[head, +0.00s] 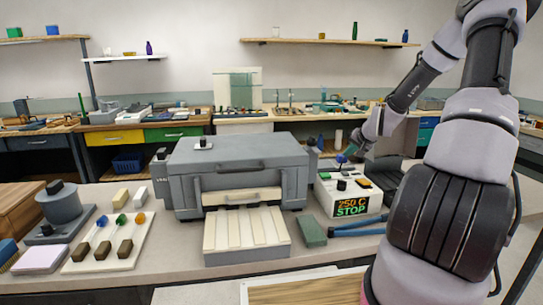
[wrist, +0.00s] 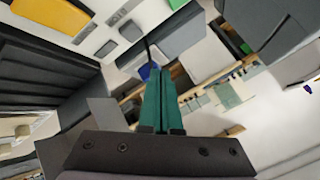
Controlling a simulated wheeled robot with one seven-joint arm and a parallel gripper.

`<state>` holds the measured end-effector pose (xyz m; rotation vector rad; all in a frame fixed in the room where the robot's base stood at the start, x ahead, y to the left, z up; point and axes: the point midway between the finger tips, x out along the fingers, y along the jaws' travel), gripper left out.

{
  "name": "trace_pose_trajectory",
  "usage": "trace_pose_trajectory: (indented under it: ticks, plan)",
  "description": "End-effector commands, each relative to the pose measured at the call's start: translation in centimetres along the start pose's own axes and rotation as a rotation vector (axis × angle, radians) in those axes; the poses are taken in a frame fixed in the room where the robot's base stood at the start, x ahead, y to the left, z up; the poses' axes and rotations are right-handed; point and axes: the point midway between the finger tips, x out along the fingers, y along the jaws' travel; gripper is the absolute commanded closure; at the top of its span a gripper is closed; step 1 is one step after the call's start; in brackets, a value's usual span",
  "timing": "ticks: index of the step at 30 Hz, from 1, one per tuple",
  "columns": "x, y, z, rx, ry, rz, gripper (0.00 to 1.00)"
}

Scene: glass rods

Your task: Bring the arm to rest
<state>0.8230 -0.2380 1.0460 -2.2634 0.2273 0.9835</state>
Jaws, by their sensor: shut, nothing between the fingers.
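My arm enters at the right of the head view, reaches up and folds back down to my gripper (head: 345,157). The gripper hangs in the air above and behind the control box (head: 348,202), to the right of the grey kiln (head: 238,165). In the wrist view my gripper (wrist: 158,72) shows its two green fingers side by side, closed together with nothing between them. I cannot tell how far its tips are from the surfaces behind them.
The box display reads "250 C STOP". A cream slotted tray (head: 245,235) sits at the kiln's front. Blue-handled tongs (head: 355,227) and a green block (head: 312,233) lie to its right. A cream board (head: 108,246) with coloured pieces is left. Back benches hold tools.

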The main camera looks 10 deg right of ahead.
Motion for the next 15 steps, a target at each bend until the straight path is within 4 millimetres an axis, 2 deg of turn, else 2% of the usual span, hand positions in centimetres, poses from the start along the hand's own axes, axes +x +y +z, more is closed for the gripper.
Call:
trace_pose_trajectory:
  ticks: [5, 11, 15]
  plan:
    - [-3.2, -2.8, 0.9, -0.099, -0.042, 0.052, 1.0]
    - [-10.1, -6.8, 2.7, -0.221, -0.091, 0.144, 1.0]
    - [-15.6, -9.3, 4.1, -0.274, -0.104, 0.191, 1.0]
